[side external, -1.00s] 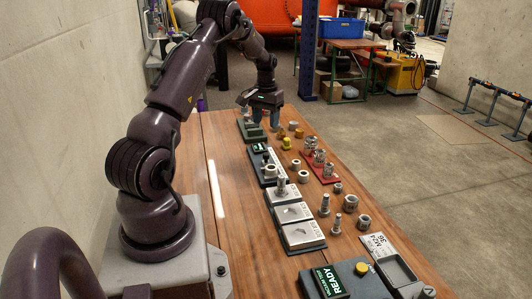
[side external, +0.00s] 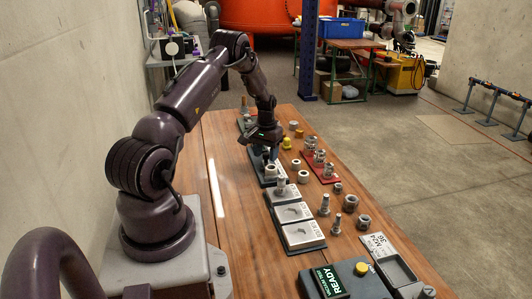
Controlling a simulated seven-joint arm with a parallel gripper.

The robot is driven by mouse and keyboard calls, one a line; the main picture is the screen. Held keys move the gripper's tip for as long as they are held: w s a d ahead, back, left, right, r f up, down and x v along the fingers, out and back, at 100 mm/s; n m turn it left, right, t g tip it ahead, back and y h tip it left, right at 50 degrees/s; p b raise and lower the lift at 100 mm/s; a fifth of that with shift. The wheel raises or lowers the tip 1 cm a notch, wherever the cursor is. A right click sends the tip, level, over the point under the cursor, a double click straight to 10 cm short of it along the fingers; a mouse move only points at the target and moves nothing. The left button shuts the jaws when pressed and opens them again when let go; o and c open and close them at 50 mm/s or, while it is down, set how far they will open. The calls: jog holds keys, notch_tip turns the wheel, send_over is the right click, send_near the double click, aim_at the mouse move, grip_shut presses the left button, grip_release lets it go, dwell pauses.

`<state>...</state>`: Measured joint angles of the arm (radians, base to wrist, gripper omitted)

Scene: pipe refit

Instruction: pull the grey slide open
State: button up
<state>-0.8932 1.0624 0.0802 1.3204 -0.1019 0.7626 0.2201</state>
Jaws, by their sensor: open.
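My gripper (side external: 265,156) is open and points down over the far part of the dark base plate (side external: 254,156). It is close to the metal fittings there, and I cannot tell whether it touches any of them. A pale ring-shaped fitting (side external: 270,171) stands just in front of the jaws. No part is plainly a grey slide at this size. The gripper hides part of the base plate and whatever lies between the fingers.
Light grey blocks (side external: 302,236) sit in a row in front of the gripper. Several loose metal fittings stand to their right, some on a red plate (side external: 328,176). A dark box marked READY (side external: 342,284) and a grey tray (side external: 392,263) are nearest. The table's left strip is clear.

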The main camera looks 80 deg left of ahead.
grip_shut()
jog(key=shift+a, duration=1.4)
grip_release()
jog(key=shift+d, duration=0.1)
jog(key=shift+r, duration=0.15)
notch_tip(320, 180, up, 13)
